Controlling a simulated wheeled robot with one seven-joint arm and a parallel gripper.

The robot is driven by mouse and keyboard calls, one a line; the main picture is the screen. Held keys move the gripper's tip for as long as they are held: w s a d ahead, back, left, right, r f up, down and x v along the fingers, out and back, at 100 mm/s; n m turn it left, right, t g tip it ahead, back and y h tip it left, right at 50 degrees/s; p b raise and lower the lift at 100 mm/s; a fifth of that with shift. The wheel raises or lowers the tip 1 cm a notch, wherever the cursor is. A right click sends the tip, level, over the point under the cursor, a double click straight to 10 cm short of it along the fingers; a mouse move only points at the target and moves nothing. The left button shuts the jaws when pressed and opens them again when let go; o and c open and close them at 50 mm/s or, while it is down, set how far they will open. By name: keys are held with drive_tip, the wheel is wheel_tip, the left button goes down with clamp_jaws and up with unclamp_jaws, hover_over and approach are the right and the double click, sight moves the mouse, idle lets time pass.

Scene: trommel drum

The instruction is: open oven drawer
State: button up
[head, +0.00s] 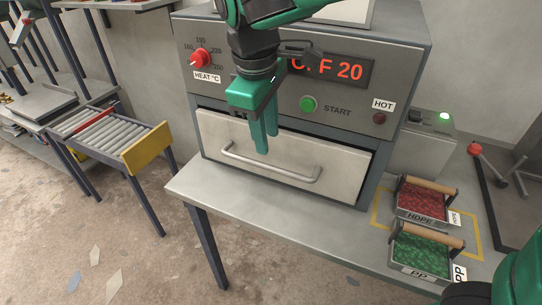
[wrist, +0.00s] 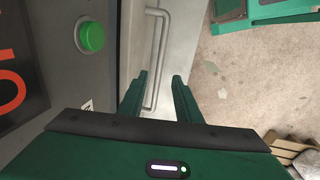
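The oven drawer (head: 285,150) is a pale metal front low in the grey oven (head: 400,80), and it looks shut. Its bar handle (head: 270,172) runs across the lower part of the front. My green gripper (head: 263,142) points down in front of the drawer, its fingertips above the handle in the head view. In the wrist view the handle (wrist: 157,60) lies beyond the two fingertips (wrist: 162,80), which are apart with nothing between them. The handle is not gripped. Whether a finger touches the drawer front cannot be told.
The oven stands on a metal table (head: 330,220). A red HDPE tray (head: 423,218) and a green PP tray (head: 420,268) stand at its right. A green START button (head: 308,104) and a red heat knob (head: 200,58) are above the drawer. A roller conveyor (head: 105,135) stands at left.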

sight(271, 168)
drive_tip(key=f, duration=0.3)
drive_tip(key=w+f, duration=0.1)
drive_tip(key=f, duration=0.2)
drive_tip(key=d+f, duration=0.1)
drive_tip(key=f, duration=0.2)
drive_tip(key=shift+w+f, duration=0.1)
drive_tip(key=shift+w, duration=0.25)
clamp_jaws()
